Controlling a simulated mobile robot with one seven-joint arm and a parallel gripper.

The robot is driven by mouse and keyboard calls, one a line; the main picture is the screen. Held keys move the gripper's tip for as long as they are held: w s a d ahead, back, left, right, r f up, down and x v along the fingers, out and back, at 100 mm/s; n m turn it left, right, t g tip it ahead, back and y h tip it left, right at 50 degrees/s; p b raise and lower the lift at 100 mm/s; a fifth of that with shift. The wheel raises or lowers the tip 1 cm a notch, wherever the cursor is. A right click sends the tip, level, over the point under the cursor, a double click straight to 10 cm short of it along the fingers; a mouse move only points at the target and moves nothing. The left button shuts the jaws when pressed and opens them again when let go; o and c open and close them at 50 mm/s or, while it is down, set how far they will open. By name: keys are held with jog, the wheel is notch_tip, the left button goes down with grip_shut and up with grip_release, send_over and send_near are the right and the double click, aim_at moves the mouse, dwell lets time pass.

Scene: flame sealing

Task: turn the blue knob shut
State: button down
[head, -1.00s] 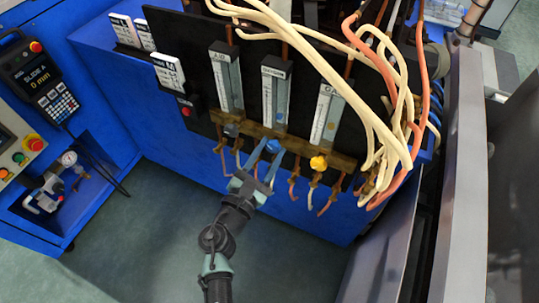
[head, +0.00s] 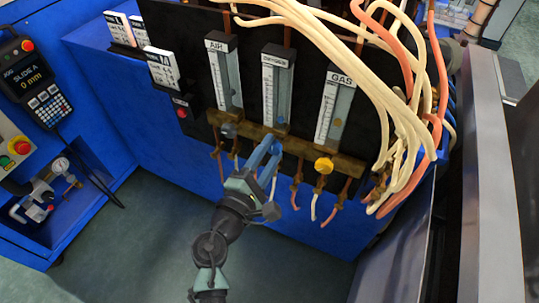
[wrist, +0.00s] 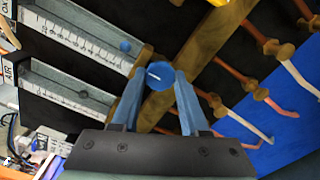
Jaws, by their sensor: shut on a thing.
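The blue knob (wrist: 160,75) sits on the brass manifold bar below the oxygen flowmeter, with a pale line across its face. In the wrist view it lies between the tips of my gripper's blue fingers, one on each side. In the head view my gripper (head: 265,150) reaches up to the bar from below and its fingers mostly hide the knob. My gripper is shut on the knob. The oxygen flowmeter (head: 277,88) stands above it, and its blue float (wrist: 125,46) sits low in the tube in the wrist view.
The grey air knob (head: 228,130) is left of my gripper and the yellow gas knob (head: 323,166) is right. Brass fittings and thin hoses hang below the bar. Thick cream hoses (head: 375,120) drape at the right. Open floor (head: 150,230) lies below left.

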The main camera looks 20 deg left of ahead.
dwell(0.4)
jog(key=shift+c, duration=2.2)
grip_release()
jog(key=shift+s, duration=0.1)
jog(key=s, duration=1.2)
jog(key=shift+s+a, duration=0.2)
jog(key=shift+s, duration=0.2)
jog(key=shift+s, duration=0.1)
